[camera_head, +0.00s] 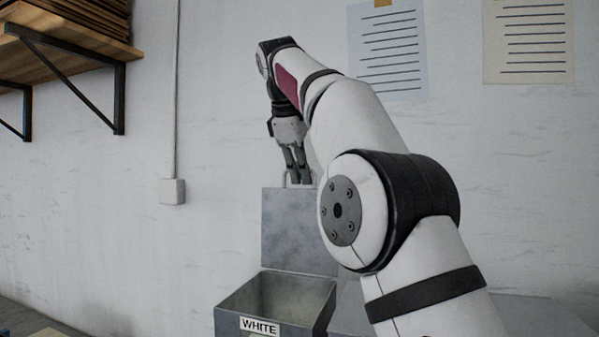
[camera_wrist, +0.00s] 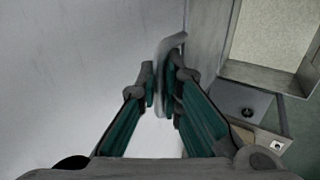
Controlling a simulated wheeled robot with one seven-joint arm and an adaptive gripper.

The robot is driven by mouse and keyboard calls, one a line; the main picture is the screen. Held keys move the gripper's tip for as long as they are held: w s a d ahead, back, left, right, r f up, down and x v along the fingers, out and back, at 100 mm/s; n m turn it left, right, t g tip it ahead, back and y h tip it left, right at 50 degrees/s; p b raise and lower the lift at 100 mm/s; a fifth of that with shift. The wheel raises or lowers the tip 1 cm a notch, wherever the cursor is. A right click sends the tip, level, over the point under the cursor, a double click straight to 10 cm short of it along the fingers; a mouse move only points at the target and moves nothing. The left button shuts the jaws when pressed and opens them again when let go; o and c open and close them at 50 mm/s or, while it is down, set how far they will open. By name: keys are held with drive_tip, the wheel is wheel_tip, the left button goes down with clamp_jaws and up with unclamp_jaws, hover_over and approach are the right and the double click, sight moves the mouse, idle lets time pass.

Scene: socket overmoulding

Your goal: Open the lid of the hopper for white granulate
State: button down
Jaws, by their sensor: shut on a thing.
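The grey metal hopper (camera_head: 240,305) with the label WHITE (camera_head: 259,326) stands at the bottom centre of the head view. Its lid (camera_head: 298,230) stands upright at the back, and the box mouth is open. In the wrist view the hopper's opening shows pale granulate (camera_wrist: 278,42) inside. My gripper (camera_head: 298,180) is at the lid's top edge, pointing down. In the wrist view my gripper (camera_wrist: 162,88) is shut on the lid's handle (camera_wrist: 166,72), a light grey bar between the fingertips. Part of the lid's right side is hidden behind my arm.
A white wall (camera_head: 120,210) is close behind the lid. A wooden shelf (camera_head: 70,38) on black brackets hangs at the upper left. A wall box with conduit (camera_head: 172,191) is left of the lid. Two paper sheets (camera_head: 388,48) hang at the upper right.

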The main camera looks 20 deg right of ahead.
idle(0.3)
drive_tip(key=c, duration=1.7)
unclamp_jaws()
drive_tip(key=shift+r, duration=0.1)
drive_tip(key=shift+s+a+r, duration=0.2)
drive_tip(key=shift+s+r, duration=0.05)
drive_tip(key=shift+r, duration=0.1)
drive_tip(key=s+a, duration=0.2)
drive_tip(key=s, duration=0.1)
drive_tip(key=s+a, duration=0.2)
drive_tip(key=s, duration=0.1)
drive_tip(key=s+a, duration=0.3)
drive_tip(key=shift+s, duration=0.4)
